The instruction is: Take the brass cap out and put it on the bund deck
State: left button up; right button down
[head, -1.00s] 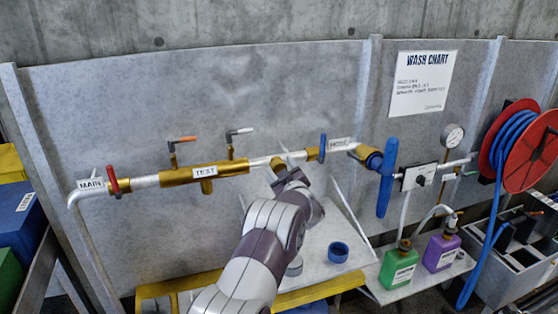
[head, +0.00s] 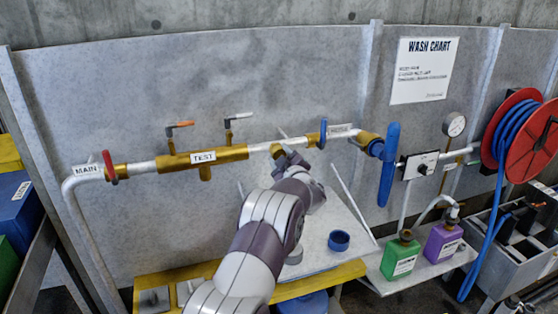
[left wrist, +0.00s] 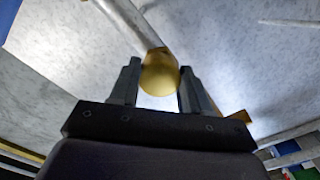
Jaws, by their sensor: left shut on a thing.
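The brass cap (left wrist: 160,76) is a rounded gold piece between the two dark fingers of my left gripper (left wrist: 155,88) in the left wrist view. A pale pipe runs up from behind it; I cannot tell whether the cap still sits on that pipe. In the head view my left gripper (head: 290,161) is just below the pipe run, shut on the cap (head: 276,151), which is partly hidden by the gripper. The pale bund deck (head: 320,222) with a yellow edge lies below, behind my left arm. My right gripper is not in view.
A blue ring (head: 339,240) lies on the deck's right part, and a grey round piece sits beside my arm. A blue-handled valve (head: 389,165), green bottle (head: 400,256), purple bottle (head: 441,241) and hose reel (head: 515,138) stand to the right. The deck around the ring is clear.

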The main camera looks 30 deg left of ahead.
pick_arm(q)
jog(key=n+b, duration=0.3)
jog(key=shift+r, duration=0.15)
dwell(0.4)
jog(key=n+b, duration=0.5)
jog(key=b, duration=0.1)
dwell(0.4)
